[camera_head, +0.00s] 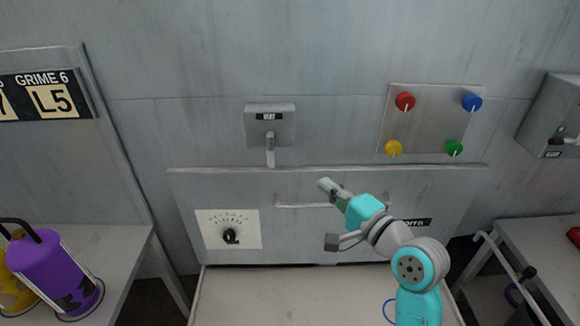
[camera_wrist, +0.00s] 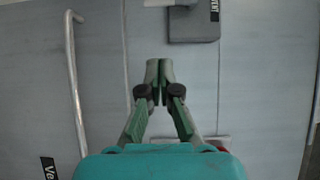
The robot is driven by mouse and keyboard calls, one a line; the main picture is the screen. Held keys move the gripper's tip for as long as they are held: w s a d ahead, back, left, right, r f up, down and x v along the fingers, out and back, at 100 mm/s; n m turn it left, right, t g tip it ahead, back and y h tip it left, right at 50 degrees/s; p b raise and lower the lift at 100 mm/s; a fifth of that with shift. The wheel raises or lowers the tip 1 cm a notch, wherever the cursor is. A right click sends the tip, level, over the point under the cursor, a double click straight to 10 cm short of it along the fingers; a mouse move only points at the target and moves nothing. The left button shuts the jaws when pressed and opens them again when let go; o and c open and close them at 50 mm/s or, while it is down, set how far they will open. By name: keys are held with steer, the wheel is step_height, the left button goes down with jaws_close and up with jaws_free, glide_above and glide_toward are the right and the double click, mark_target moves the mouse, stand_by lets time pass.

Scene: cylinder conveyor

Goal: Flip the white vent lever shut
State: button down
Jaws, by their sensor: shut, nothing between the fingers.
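The white vent lever (camera_head: 270,150) hangs down from a grey box (camera_head: 286,124) with a small dark label on the wall. My gripper (camera_head: 325,184) is shut and empty, to the right of the lever and a little lower in the head view, apart from it. In the wrist view my gripper (camera_wrist: 158,66) points toward the wall with its fingertips together. The lever (camera_wrist: 172,3) shows only partly at the top edge there, next to the grey box (camera_wrist: 195,24) with a VENT label.
A horizontal bar handle (camera_head: 300,205) is on the panel below the lever. A dial plate (camera_head: 228,229) is at lower left. A plate with coloured knobs (camera_head: 425,120) is at right. A purple canister (camera_head: 55,270) stands on the left table. The wall around the lever is clear.

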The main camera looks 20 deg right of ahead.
glide_toward(271, 153)
steer(key=w+d+f, duration=0.2)
steer(key=w+d, duration=0.1)
steer(key=w, duration=0.2)
steer(key=shift+w+a, duration=0.6)
steer(key=shift+a, duration=0.2)
steer(key=shift+w+a, duration=0.6)
steer(key=shift+a, duration=0.25)
